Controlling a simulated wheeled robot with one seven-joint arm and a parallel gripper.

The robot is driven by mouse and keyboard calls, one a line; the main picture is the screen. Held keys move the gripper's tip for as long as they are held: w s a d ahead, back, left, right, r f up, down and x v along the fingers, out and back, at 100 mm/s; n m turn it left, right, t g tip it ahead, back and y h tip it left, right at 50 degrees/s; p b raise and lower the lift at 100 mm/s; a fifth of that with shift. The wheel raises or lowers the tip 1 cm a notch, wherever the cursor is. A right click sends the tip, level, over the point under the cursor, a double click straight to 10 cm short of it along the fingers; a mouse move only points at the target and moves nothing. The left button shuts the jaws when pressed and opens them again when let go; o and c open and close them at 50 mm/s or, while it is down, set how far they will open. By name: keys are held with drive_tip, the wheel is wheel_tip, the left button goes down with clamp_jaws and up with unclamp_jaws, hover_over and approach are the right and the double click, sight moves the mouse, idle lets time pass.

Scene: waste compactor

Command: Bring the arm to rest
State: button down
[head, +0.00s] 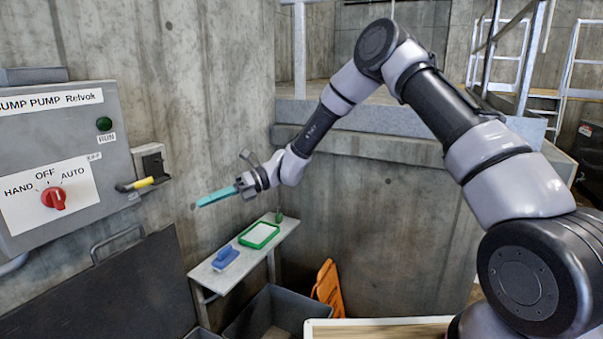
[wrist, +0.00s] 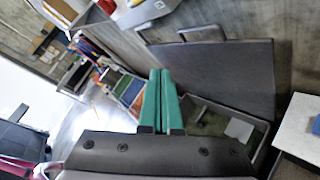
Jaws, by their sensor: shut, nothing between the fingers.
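My gripper (head: 216,196) is at the end of my arm, which reaches out to the left in the head view. Its teal fingers point left, toward the concrete wall and the control box. In the wrist view the two fingers of my gripper (wrist: 160,98) lie side by side, shut, with nothing between them. The gripper is in free air above and left of a small shelf (head: 205,277) and touches nothing that I can see.
A grey pump control box (head: 120,150) with a red knob (head: 54,198) and a yellow-handled lever (head: 137,184) is on the left wall. The shelf holds a blue brush-like item (head: 225,258) and a green-framed tray (head: 259,235). A dark bin (head: 262,312) and an orange object (head: 328,285) are below.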

drive_tip(key=s+d+r+n+t+h, duration=0.1)
drive_tip(key=d+r+n+t+h, duration=0.1)
drive_tip(key=d+r+n, duration=0.5)
drive_tip(key=d+r+t+h, duration=0.2)
drive_tip(key=d+r, duration=0.2)
drive_tip(key=d, duration=0.6)
drive_tip(key=s+d+r+n+t+h, duration=0.1)
drive_tip(key=d+r+n+t+h, duration=0.25)
drive_tip(key=d+r, duration=0.4)
drive_tip(key=s+d+r+n+t+h, duration=0.2)
drive_tip(key=s+d, duration=0.4)
drive_tip(key=d, duration=0.6)
drive_tip(key=s+d+r+n+t+h, duration=0.2)
drive_tip(key=s+d+r+n+t, duration=0.2)
drive_tip(key=d, duration=0.8)
drive_tip(key=shift+s+d+n+t, duration=0.2)
drive_tip(key=shift+s+n+t, duration=0.2)
drive_tip(key=shift+s, duration=0.85)
drive_tip(key=shift+s+r, duration=0.1)
